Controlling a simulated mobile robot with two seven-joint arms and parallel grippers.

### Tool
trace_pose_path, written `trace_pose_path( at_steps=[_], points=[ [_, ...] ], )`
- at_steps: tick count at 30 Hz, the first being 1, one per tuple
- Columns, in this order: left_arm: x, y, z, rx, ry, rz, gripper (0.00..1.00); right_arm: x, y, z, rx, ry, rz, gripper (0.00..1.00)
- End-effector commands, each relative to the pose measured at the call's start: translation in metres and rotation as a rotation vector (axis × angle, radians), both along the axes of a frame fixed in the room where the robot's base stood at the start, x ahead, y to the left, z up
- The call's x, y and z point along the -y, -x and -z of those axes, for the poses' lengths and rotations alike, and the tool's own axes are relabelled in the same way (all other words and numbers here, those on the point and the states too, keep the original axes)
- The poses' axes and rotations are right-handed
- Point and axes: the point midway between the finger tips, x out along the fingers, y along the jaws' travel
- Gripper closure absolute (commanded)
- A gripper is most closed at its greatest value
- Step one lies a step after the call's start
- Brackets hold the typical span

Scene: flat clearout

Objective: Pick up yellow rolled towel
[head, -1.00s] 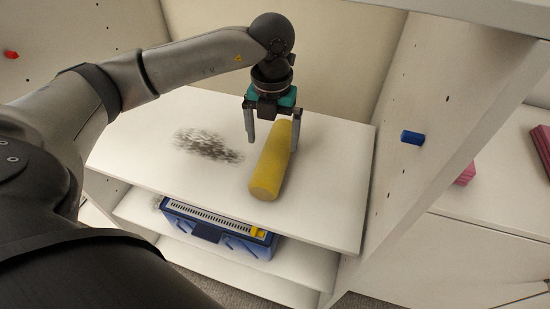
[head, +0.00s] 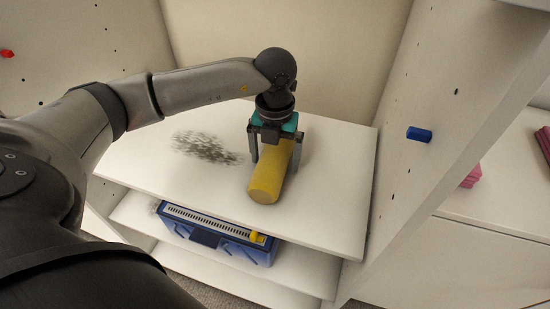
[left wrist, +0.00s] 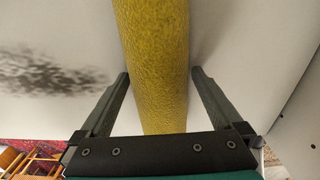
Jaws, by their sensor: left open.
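The yellow rolled towel (head: 267,182) lies on the white shelf, its near end toward the front edge. My left gripper (head: 275,163) is above it, pointing down, with one finger on each side of the roll. In the left wrist view the towel (left wrist: 155,60) runs between the two open fingers of the gripper (left wrist: 160,80). A gap shows on both sides, so the fingers are not closed on it. My right gripper is not in view.
The white shelf (head: 325,190) has a dark speckled patch (head: 205,147) left of the towel. A blue crate (head: 215,237) stands on the shelf below. A blue peg (head: 419,134) sticks out of the right side panel. Pink folded items (head: 472,177) lie farther right.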

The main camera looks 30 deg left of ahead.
Motion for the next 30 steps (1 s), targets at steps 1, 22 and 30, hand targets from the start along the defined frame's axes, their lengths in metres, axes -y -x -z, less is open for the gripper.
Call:
trace_pose_path(
  at_steps=[1, 22, 30],
  points=[
    [0.0000, 0.0001, 0.0000, 0.000, 0.000, 0.000, 0.00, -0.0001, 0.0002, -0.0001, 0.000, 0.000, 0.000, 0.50],
    [-0.0001, 0.0001, -0.0003, -0.001, 0.000, 0.000, 0.75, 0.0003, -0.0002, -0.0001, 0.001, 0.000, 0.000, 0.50],
    [0.0000, -0.0001, -0.0007, 0.000, 0.000, 0.000, 0.91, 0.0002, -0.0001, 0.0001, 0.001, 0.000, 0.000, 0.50]
  ],
)
